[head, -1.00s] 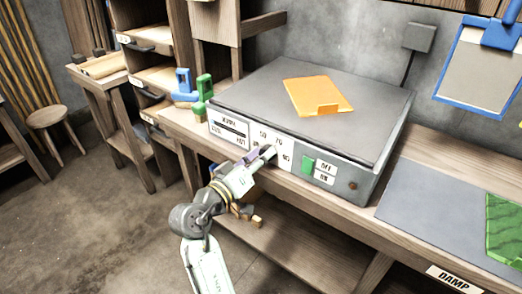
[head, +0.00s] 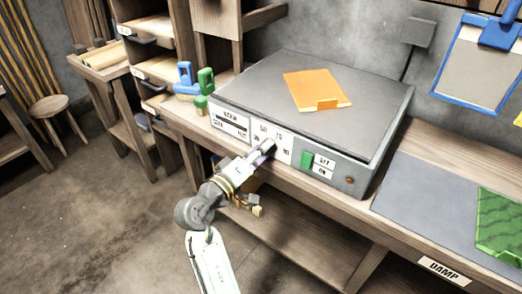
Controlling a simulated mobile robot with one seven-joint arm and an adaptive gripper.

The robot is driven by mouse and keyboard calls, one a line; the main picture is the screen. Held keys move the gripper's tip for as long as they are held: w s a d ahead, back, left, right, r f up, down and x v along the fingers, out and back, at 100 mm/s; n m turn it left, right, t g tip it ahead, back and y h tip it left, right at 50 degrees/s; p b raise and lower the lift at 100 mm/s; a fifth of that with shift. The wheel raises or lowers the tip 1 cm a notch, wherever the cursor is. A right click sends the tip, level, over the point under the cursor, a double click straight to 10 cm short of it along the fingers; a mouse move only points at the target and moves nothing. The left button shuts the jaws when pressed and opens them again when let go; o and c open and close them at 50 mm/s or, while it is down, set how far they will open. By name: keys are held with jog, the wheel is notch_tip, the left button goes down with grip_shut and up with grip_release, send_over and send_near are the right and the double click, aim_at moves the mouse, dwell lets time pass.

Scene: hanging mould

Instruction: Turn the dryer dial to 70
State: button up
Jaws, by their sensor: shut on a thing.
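The dryer (head: 300,75) is a grey box with a flat dark top, standing on the wooden bench. Its front carries a white dial plate (head: 285,141) with numbers, partly hidden by my gripper and too small to read surely. My gripper (head: 264,147) is at this plate, shut on the dial, which is mostly hidden between the fingers. The dial's pointer and setting cannot be made out. To the right are a green switch (head: 307,159) beside an on/off label, and a small round brown light (head: 349,180).
An orange sheet (head: 316,88) lies on the dryer top. Blue and green clamp-like tools (head: 205,82) stand left of the dryer. A grey mat (head: 425,195) with a green sheet (head: 500,225) lies at right. A blue-framed screen (head: 480,65) hangs on the wall.

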jog(key=o, duration=1.1)
jog(key=v, duration=1.2)
